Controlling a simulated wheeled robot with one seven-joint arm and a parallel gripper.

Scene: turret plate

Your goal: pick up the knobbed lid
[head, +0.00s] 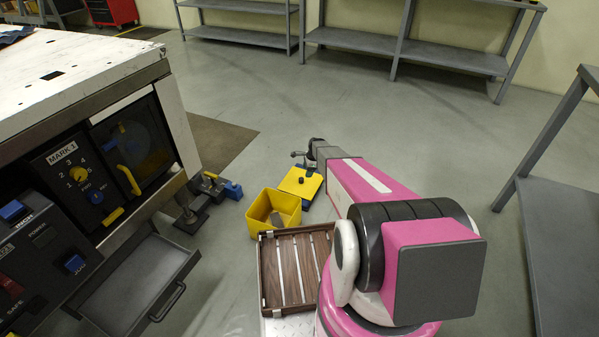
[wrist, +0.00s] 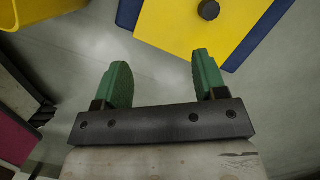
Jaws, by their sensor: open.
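The knobbed lid (head: 312,185) is a flat yellow plate with a small black knob (head: 300,180). It lies on top of a blue box on the floor, in the middle of the head view. In the wrist view the lid (wrist: 180,25) fills the top centre, with its knob (wrist: 208,9) near the top edge. My gripper (wrist: 160,65) is open and empty, its two green fingers apart, with the knob beyond the fingertips. In the head view my gripper (head: 297,161) is small and partly hidden by my arm, close to the lid.
An open yellow bin (head: 286,220) with a greyish object inside stands left of the lid, and a slatted wooden tray (head: 268,275) is nearer. A machine bench (head: 80,80) with an open drawer stands left. Grey shelves (head: 440,55) stand behind. Floor beyond the lid is clear.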

